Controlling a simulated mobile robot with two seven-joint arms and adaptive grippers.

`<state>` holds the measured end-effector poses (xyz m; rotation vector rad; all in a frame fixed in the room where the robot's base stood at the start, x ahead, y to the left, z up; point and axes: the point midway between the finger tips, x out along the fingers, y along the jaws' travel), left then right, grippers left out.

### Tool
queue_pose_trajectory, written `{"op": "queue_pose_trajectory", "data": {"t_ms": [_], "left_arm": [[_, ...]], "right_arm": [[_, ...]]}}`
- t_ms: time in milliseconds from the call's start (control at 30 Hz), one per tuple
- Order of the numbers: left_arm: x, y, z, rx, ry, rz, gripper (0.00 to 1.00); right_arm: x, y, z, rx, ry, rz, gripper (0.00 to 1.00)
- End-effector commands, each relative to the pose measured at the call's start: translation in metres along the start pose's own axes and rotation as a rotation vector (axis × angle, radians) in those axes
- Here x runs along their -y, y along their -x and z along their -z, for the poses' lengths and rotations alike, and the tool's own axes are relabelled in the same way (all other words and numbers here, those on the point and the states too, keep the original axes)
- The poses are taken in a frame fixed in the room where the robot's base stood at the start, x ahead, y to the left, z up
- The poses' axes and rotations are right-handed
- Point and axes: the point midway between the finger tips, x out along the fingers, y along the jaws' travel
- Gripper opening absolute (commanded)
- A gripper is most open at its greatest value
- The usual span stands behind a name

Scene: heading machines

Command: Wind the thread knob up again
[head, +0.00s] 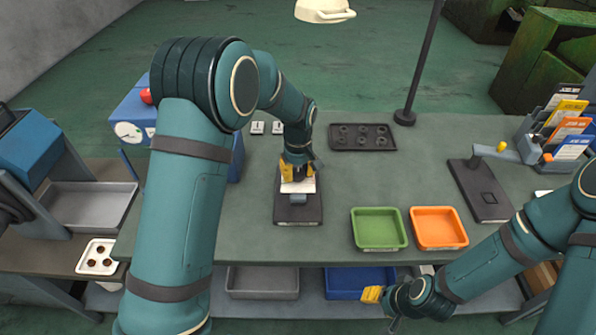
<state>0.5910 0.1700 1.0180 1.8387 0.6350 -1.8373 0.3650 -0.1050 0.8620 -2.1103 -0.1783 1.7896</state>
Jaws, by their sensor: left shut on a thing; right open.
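My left gripper (298,174) points down over a dark fixture (298,214) in the middle of the bench. Its yellow fingertips are shut at the top of the fixture, by a pale block (298,187). The thread knob cannot be made out; the fingers and wrist cover the spot where they grip. My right gripper (385,303) is low at the bench's front edge, right of centre, away from the fixture. One yellow fingertip shows; it is open and nothing is seen in it.
A green tray (379,248) and an orange tray (440,246) stand at front right. A black tray (345,149) with several round parts lies behind. A black stand (465,179) and a card rack (526,150) are at right. A blue gauge box (130,108) is at left.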

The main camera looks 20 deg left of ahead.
Motion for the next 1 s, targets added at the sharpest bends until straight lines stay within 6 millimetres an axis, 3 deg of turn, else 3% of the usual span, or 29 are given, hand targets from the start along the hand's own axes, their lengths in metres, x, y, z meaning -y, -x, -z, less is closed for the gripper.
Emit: {"op": "queue_pose_trajectory", "data": {"t_ms": [567, 600, 667, 1000], "left_arm": [[0.0009, -0.0017, -0.0009, 0.003, 0.029, 0.003, 0.01], [0.0009, -0.0017, -0.0009, 0.003, 0.029, 0.003, 0.53], [0.0008, -0.0016, -0.0007, 0.003, 0.029, 0.003, 0.72], [0.0001, 0.0012, -0.0002, 0.001, 0.028, 0.0, 0.72]], "right_arm": [[0.0, 0.0003, 0.0, 0.0, 0.0, 0.0, 0.47], [0.0, 0.0003, 0.0, 0.0, 0.0, 0.0, 0.47], [0.0, 0.0003, 0.0, 0.0, 0.0, 0.0, 0.47], [0.0, 0.0004, -0.0001, 0.0, 0.0, 0.0, 0.47]]}}
